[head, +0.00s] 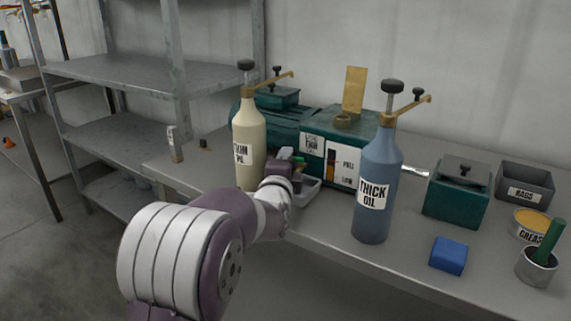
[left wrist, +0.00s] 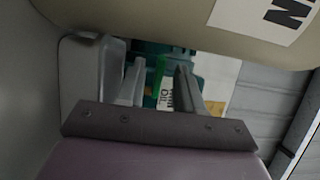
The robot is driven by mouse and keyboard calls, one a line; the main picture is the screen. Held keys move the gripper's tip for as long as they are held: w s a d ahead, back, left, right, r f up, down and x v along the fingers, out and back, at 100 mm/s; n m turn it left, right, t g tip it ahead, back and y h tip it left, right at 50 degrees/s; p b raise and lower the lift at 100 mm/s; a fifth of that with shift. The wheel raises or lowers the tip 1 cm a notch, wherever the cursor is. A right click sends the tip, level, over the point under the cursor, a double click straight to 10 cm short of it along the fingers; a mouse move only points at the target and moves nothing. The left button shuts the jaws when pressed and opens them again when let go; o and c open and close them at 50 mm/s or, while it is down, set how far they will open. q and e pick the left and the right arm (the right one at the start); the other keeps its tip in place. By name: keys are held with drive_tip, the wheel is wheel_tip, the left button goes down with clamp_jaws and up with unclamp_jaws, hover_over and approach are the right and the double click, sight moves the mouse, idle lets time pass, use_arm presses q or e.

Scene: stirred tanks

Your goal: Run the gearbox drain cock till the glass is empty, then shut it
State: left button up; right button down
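The gearbox (head: 318,118) is a teal housing on the bench with a white label. Its sight glass (head: 331,168), beside the FULL and LOW marks, is dark above with amber low down. My left gripper (head: 292,160) is at the gearbox's front, right of the thin oil bottle (head: 250,138). A small green part (head: 300,161), perhaps the drain cock's handle, shows at the fingers. In the left wrist view the fingers (left wrist: 160,88) stand apart with the green part (left wrist: 165,72) between them; contact is unclear. A grey tray (head: 310,192) sits below, partly hidden by my gripper.
The thick oil bottle (head: 375,190) stands right of the gearbox front. Further right are a teal box (head: 456,195), a blue block (head: 448,256), a grease tin (head: 530,225), a rags bin (head: 525,184) and a grey cup (head: 537,267). Metal shelves (head: 150,75) stand at left.

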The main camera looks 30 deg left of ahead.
use_arm(q)
drive_tip(key=p+v, duration=0.2)
drive_tip(key=v, duration=0.9)
drive_tip(key=shift+s+r, duration=0.15)
drive_tip(key=shift+s, duration=0.25)
drive_tip(key=shift+s+d, duration=0.25)
drive_tip(key=shift+s, duration=0.2)
drive_tip(key=shift+a+p, duration=0.1)
drive_tip(key=shift+p, duration=0.2)
